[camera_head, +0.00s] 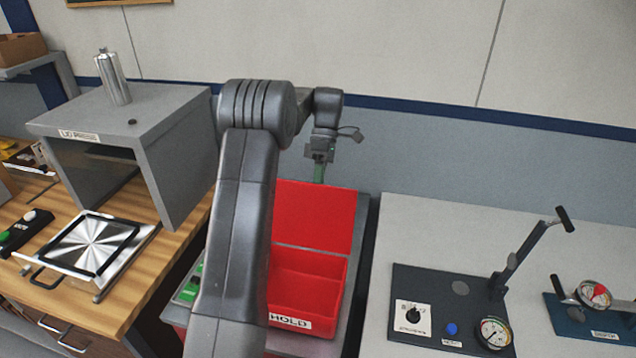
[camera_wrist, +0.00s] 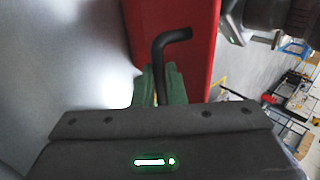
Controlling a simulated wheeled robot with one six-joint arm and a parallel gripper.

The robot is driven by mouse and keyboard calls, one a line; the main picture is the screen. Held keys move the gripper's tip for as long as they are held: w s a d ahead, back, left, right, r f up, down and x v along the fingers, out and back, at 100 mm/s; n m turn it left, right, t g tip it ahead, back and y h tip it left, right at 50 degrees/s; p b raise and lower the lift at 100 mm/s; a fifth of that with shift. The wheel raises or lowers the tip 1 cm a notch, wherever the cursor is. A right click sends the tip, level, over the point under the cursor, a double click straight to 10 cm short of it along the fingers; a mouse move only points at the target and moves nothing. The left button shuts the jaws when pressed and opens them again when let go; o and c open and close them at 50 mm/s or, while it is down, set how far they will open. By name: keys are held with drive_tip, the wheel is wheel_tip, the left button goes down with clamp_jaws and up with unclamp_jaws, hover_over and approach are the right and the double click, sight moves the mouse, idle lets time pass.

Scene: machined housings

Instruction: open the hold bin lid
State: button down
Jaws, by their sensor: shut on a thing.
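The red hold bin (camera_head: 341,300) stands on a grey surface, with a white label reading HOLD on its front. Its red lid (camera_head: 318,222) stands raised at the back, leaned a little, and the bin's inside shows; the lid's red face also fills the middle of the wrist view (camera_wrist: 196,80). My gripper (camera_head: 319,172) is at the lid's top edge. In the wrist view its green fingers are shut on a black bent handle (camera_wrist: 172,42) beside the lid. My arm hides the bin's left part.
A grey box fixture (camera_head: 130,120) with a silver cylinder on top stands on the wooden bench at left. A lever press with a gauge (camera_head: 470,300) stands on the right table. Green buttons (camera_head: 190,288) sit left of the bin. The wall is close behind.

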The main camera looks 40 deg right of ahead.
drive_tip(key=shift+s+f, duration=0.1)
drive_tip(key=shift+f, duration=0.25)
drive_tip(key=c, duration=1.5)
unclamp_jaws()
drive_tip(key=shift+r, duration=0.15)
drive_tip(key=shift+r, duration=0.1)
